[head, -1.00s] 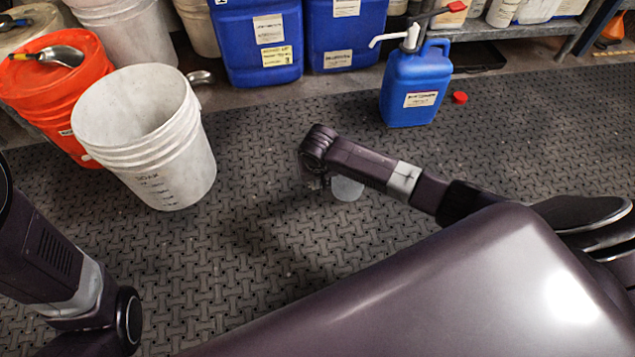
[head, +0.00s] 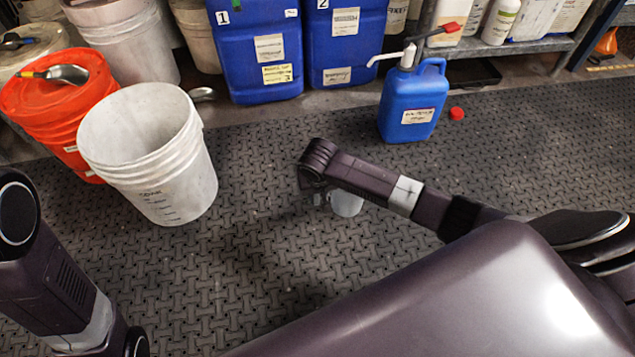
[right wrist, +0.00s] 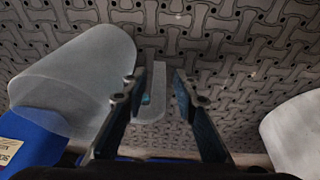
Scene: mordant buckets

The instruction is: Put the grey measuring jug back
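The grey measuring jug (head: 346,203) is pale and translucent. In the head view it shows under my right wrist, partly hidden by the arm. In the right wrist view the jug (right wrist: 85,75) lies at the left, with its long handle (right wrist: 156,95) toward the middle. My right gripper (right wrist: 157,88) is open, its two fingers apart on either side of part of the handle. The left finger overlaps the handle in the picture; I cannot tell whether it touches. My right gripper is mostly hidden in the head view. My left arm shows at the left, without its gripper.
A white bucket (head: 160,190) and an orange bucket (head: 60,115) with a metal scoop (head: 68,73) on top stand at the left. A blue pump canister (head: 412,105) stands beyond my right arm, a red cap (head: 457,113) beside it. Blue drums (head: 255,50) line the back. Patterned floor matting is clear in the middle.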

